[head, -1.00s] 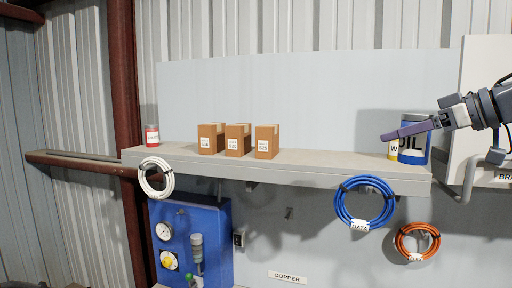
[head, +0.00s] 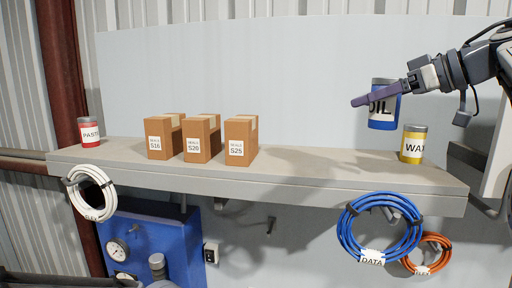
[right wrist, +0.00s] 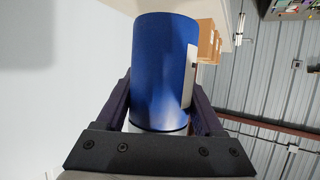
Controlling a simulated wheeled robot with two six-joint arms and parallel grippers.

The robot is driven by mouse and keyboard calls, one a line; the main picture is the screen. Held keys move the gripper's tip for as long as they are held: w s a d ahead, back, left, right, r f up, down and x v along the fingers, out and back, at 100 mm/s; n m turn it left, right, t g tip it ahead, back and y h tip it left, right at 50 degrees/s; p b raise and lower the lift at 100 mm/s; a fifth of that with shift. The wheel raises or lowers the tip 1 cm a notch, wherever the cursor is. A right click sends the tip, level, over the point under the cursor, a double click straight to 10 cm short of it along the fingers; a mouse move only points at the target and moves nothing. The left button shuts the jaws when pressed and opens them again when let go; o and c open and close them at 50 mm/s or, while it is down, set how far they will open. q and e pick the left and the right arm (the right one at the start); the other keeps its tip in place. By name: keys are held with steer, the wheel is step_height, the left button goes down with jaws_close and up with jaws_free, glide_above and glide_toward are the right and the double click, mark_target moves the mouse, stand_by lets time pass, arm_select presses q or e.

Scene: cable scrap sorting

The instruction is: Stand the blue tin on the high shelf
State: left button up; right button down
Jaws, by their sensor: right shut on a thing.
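The blue tin (head: 384,112), labelled OIL, is upright in the head view, raised at the right part of the high shelf (head: 300,168). My right gripper (head: 364,100) is shut on it, with a finger across the tin's label. In the right wrist view the blue tin (right wrist: 160,70) sits between both fingers. The tin's base shows clear of the shelf top, with a gap beneath it. My left gripper is in neither view.
A yellow WAX tin (head: 414,146) stands on the shelf just right of and below the blue tin. Three cardboard boxes (head: 202,140) and a red tin (head: 90,132) stand further left. Shelf top between boxes and yellow tin is free. Coiled cables (head: 378,230) hang below the front edge.

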steer(key=x, duration=0.4)
steer(key=f+p+x, duration=0.1)
steer(key=x, duration=0.4)
steer(key=p+x, duration=0.1)
steer(key=x, duration=0.3)
steer(key=shift+d+f, duration=0.25)
steer(key=shift+f, duration=0.05)
step_height(320, 180, down, 4)
steer(key=shift+r+p, duration=0.1)
steer(key=shift+p, duration=0.55)
steer(key=shift+f, duration=0.35)
jaws_free()
